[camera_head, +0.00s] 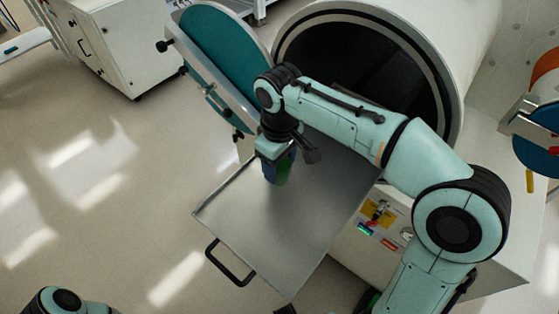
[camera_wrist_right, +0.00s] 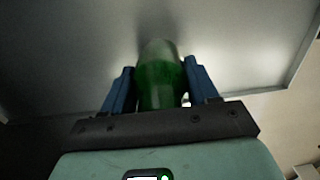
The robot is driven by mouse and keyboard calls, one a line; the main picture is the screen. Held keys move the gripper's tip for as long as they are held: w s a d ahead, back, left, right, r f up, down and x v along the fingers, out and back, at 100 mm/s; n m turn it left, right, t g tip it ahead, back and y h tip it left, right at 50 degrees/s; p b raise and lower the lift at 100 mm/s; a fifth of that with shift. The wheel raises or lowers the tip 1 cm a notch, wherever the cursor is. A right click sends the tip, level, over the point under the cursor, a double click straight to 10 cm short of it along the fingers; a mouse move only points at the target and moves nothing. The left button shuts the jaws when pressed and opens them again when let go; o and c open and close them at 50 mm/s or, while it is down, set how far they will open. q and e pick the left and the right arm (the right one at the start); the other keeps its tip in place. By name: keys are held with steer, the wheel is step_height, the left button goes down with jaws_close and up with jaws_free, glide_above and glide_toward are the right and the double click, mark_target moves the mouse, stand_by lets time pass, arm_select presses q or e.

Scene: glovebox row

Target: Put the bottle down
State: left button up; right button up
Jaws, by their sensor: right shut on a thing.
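A green bottle (camera_wrist_right: 160,75) is between the two blue fingers of my right gripper (camera_wrist_right: 160,85) in the right wrist view. The gripper is shut on the bottle. The bottle's base is close to the tray surface; I cannot tell whether it touches. My left gripper does not show; only a piece of my left arm is at the bottom left.
The tray slides out of the round open chamber (camera_head: 385,75), with its teal door (camera_head: 225,60) swung open at left. A black handle (camera_head: 228,264) is on the tray's front edge. The tray's front half is bare. A white cabinet (camera_head: 112,45) stands at the back left.

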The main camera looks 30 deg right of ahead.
steer(key=o, duration=1.2)
steer(key=shift+f, duration=0.1)
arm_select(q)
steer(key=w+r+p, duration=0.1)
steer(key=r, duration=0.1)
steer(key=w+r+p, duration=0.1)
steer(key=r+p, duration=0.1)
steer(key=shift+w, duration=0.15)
arm_select(e)
step_height(320, 180, up, 12)
steer(key=shift+r, duration=0.2)
